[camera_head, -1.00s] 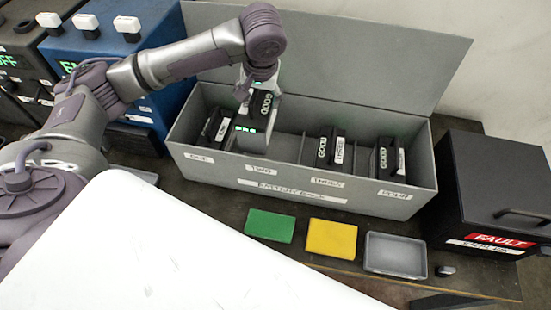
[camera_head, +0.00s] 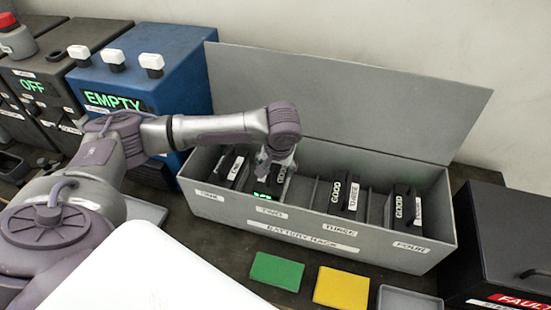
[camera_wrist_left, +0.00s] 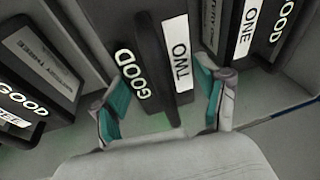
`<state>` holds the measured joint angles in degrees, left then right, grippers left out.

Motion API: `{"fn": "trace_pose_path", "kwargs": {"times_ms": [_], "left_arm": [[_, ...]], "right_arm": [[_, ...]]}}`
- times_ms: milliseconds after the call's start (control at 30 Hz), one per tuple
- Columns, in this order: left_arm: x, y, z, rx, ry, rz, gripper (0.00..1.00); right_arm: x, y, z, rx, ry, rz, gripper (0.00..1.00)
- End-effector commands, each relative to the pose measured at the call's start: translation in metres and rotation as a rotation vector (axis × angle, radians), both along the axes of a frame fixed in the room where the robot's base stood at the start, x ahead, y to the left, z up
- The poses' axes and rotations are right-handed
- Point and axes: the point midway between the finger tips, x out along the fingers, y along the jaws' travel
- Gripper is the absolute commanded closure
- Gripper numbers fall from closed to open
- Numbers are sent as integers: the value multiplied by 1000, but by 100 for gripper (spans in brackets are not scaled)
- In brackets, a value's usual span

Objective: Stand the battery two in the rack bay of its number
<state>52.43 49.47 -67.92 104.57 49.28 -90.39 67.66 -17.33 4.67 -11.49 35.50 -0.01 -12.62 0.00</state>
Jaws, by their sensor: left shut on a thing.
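Battery two (camera_wrist_left: 165,70), a black block marked GOOD and TWO, shows between the teal fingertips of my left gripper (camera_wrist_left: 162,100) in the wrist view. My left gripper is shut on it. In the head view the gripper (camera_head: 270,185) reaches down into the bay labelled TWO of the grey battery rack (camera_head: 335,251). The battery (camera_head: 281,172) is low in that bay, partly hidden by the gripper and the front wall. I cannot tell if its base touches the floor. My right gripper is out of view.
Battery one (camera_head: 236,169), battery three (camera_head: 343,195) and another GOOD battery (camera_head: 404,207) in bay four stand in the rack. A raised lid (camera_head: 350,100) is behind. Green (camera_head: 276,271) and yellow (camera_head: 341,288) pads lie in front. A blue EMPTY box (camera_head: 170,95) stands left.

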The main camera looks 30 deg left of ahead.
Motion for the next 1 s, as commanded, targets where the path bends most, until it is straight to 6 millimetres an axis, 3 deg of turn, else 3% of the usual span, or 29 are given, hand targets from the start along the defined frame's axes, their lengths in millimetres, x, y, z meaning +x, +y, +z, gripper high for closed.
{"fn": "trace_pose_path", "kwargs": {"times_ms": [200,567,600,733,1000], "left_arm": [[2,0,-17,-1,-7,0,96],[2,0,-20,-1,-8,0,96],[0,0,-24,1,0,0,22],[0,0,-24,1,0,0,1],[0,0,-24,1,1,0,1]], "right_arm": [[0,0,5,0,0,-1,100],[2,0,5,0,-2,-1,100],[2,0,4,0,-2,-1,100],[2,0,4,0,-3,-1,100],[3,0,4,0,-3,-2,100]]}}
